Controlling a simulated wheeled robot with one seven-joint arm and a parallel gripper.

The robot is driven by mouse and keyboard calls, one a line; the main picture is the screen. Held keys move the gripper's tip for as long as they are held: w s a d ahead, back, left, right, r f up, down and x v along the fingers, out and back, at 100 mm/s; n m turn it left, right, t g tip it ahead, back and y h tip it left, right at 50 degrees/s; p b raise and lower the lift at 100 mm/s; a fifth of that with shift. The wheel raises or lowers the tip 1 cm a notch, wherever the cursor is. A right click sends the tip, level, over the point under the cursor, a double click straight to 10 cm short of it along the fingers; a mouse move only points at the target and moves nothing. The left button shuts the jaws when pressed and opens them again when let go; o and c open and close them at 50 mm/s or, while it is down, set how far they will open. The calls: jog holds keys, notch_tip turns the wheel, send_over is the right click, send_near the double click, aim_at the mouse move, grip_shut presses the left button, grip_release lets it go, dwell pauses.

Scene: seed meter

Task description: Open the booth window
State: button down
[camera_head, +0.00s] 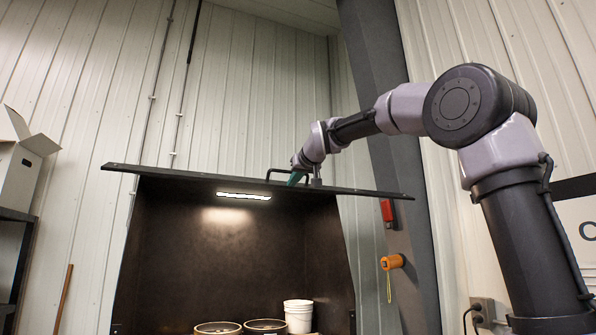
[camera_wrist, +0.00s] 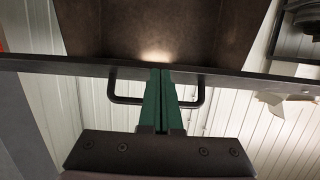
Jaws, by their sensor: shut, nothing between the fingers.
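The booth window appears as a thin dark panel (camera_head: 370,191), seen nearly edge-on across the top of the dark booth (camera_head: 150,240). The booth front below it stands open. Its black bar handle (camera_head: 281,170) is on the panel's upper side. In the wrist view the panel's edge (camera_wrist: 60,66) crosses the picture and the U-shaped handle (camera_wrist: 127,99) hangs from it. My gripper (camera_head: 294,178) is shut and empty. Its green fingers (camera_wrist: 160,72) cross the middle of the handle and hide part of its bar. Whether they touch handle or panel I cannot tell.
Several buckets, one a white stack (camera_head: 298,316), stand inside the booth under a lit lamp (camera_head: 243,195). A grey post (camera_head: 385,130) with an orange device (camera_head: 391,262) stands to the right. A shelf with an open box (camera_head: 22,165) is at the left.

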jog(key=shift+w+a+f, duration=0.1)
jog(key=shift+w+f, duration=0.2)
jog(key=shift+f, duration=0.5)
jog(key=w+a+f, duration=0.1)
jog(key=w+f, duration=0.3)
jog(key=f, duration=0.7)
jog(key=shift+f, duration=0.3)
jog(key=shift+w+a, duration=0.1)
jog(key=shift+a, duration=0.05)
jog(key=v, duration=1.3)
jog(key=shift+r, duration=0.1)
